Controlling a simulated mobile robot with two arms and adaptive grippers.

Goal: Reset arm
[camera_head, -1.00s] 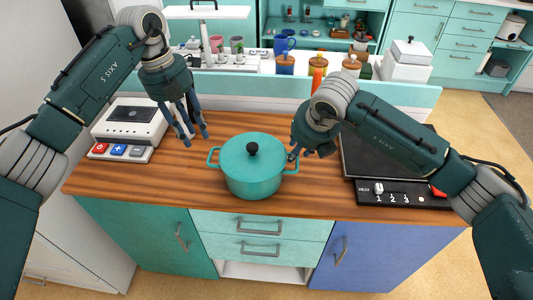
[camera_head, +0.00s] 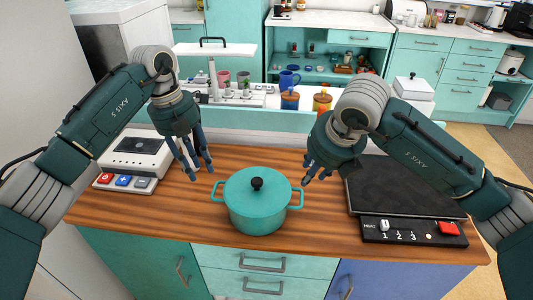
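A teal pot (camera_head: 257,207) with a lid and black knob stands upright on the wooden counter (camera_head: 170,215), its two side handles showing. My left gripper (camera_head: 197,171) hangs above the counter to the left of the pot, fingers spread, with nothing between them. My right gripper (camera_head: 314,181) points down beside the pot's right handle. A small gap shows between its fingertips, it holds nothing, and it looks apart from the handle. My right forearm hides part of the counter's back edge.
A black hotplate (camera_head: 405,190) with a red switch lies at the right, under my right arm. A white device (camera_head: 138,150) with red and blue buttons sits at the left. Mugs and jars stand behind the low teal back panel (camera_head: 255,120). The counter's front strip is clear.

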